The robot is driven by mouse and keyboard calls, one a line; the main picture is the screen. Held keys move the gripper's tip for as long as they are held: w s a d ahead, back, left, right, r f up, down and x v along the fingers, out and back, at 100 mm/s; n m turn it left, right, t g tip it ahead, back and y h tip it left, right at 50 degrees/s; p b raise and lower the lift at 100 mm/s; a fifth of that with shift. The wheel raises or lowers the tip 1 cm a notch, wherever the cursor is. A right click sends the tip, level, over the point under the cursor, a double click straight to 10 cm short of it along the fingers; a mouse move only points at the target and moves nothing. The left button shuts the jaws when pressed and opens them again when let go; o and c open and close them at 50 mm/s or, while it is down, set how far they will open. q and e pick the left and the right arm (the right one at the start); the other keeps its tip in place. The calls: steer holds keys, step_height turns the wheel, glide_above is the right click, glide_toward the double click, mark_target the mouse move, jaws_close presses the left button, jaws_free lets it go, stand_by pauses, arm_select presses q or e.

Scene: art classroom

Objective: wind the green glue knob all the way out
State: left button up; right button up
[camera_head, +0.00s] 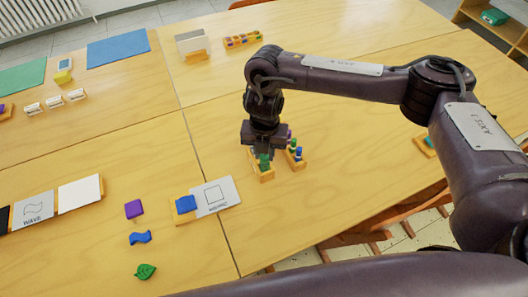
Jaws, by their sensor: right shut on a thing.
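My right gripper (264,153) points down over a small wooden holder (266,177) near the middle of the tables. It is shut on a green thing (264,164), which looks like the green glue knob and stands upright at the holder. The fingers hide much of it, and how far the knob is wound does not show. My left gripper is not in view.
Just right, a second wooden holder (300,165) carries several small purple, green and blue pieces. At left lie a blue block by a card (213,196), a purple block (134,208), a blue wavy piece (140,238) and a green leaf (145,271).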

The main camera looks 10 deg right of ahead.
steer(key=shift+m+p, duration=1.9)
steer(key=shift+m, duration=0.5)
steer(key=shift+m+p, duration=2.1)
steer(key=shift+m, duration=0.6)
steer(key=o, duration=1.5)
